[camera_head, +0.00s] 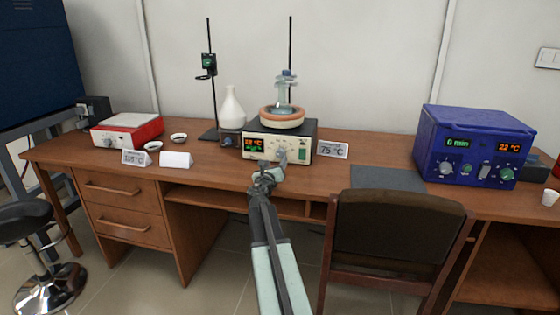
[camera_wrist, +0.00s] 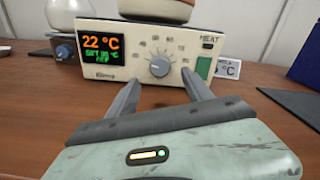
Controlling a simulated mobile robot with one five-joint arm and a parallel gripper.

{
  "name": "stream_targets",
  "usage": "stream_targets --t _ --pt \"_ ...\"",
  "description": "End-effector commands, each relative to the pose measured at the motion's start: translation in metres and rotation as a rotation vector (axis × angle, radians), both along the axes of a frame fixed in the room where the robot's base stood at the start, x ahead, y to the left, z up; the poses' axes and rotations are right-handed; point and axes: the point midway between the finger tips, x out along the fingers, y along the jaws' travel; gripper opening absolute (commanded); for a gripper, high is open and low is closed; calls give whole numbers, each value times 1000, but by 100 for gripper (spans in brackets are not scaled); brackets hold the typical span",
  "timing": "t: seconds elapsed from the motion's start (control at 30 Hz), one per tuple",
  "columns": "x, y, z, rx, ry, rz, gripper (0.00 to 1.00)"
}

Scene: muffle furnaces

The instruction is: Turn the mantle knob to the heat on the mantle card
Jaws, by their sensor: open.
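The heating mantle (camera_head: 297,147) is a cream-fronted box on the desk, with an orange ring and glass flask on top. Its display (camera_wrist: 101,48) reads 22 °C, with a smaller green set line I cannot read surely. The grey mantle knob (camera_wrist: 160,66) sits mid-panel with marks around it. The mantle card (camera_head: 333,150) stands to the right of the mantle and reads 75 °C. My gripper (camera_head: 272,160) is open and empty in front of the panel. In the wrist view its fingers (camera_wrist: 160,82) point at the panel, one to each side of the knob, seemingly short of it.
A green switch (camera_wrist: 203,69) is right of the knob, near the right finger. A second knob (camera_wrist: 64,52) is on the unit at left. A blue furnace (camera_head: 472,147) stands at right, a red-and-white hotplate (camera_head: 127,131) at left. A chair (camera_head: 395,240) stands before the desk.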

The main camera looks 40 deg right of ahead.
Motion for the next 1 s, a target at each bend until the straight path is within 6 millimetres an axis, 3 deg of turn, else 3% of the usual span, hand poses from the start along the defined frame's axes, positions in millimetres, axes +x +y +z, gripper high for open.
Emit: stream_targets --t 0.4,0.7,0.9,1.0 --pt "37 -59 0 3 -3 -3 59" --pt "39 -64 0 4 -3 -2 59" --pt "38 -64 0 4 -4 -3 4" --pt "38 -64 0 4 -4 -3 0"
